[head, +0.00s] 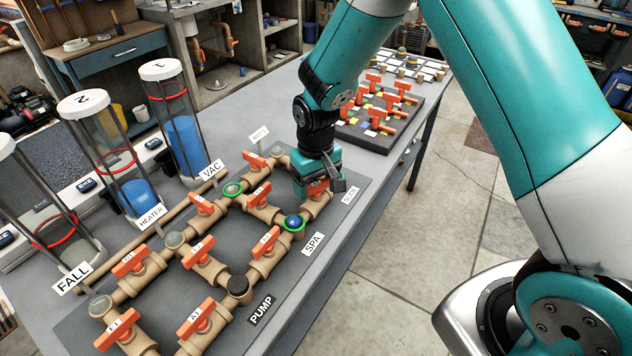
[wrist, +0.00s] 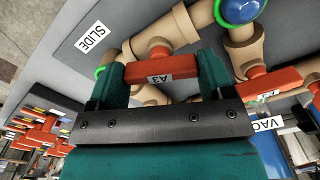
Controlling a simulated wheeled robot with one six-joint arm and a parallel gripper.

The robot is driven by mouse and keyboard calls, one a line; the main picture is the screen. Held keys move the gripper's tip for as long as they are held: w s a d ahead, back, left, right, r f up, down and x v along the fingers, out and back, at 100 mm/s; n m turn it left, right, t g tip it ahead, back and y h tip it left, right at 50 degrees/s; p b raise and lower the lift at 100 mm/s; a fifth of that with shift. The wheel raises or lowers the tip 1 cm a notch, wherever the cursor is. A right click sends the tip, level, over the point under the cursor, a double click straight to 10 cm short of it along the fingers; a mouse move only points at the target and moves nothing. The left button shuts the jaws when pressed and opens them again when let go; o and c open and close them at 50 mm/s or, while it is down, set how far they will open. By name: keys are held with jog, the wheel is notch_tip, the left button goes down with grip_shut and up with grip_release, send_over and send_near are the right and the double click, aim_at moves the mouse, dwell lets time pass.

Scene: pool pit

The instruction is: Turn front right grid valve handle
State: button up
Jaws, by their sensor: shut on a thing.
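The pipe grid (head: 212,265) is tan pipework with several orange valve handles on a grey plate. The orange handle labelled A3 (head: 317,187) is at the grid's right end, near the SLIDE label (head: 349,194). My gripper (head: 318,180) reaches down onto it and hides most of it. In the wrist view, the A3 handle (wrist: 150,71) lies crosswise between my two teal fingers (wrist: 161,74), one at each end of it. My gripper is shut on it. The pipe beneath is partly hidden by my fingers.
A block with several orange handles (head: 377,110) stands farther back on the bench. Clear tubes (head: 180,125) line the left. Open floor lies right of the bench.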

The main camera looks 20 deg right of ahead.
aim_at(316, 184)
jog(key=n, duration=0.4)
jog(key=shift+n, duration=0.3)
jog(key=shift+w, duration=0.1)
dwell(0.4)
jog(key=o, duration=0.9)
notch_tip(316, 184, up, 18)
jog(key=shift+f+b, duration=0.25)
jog(key=shift+b, duration=0.7)
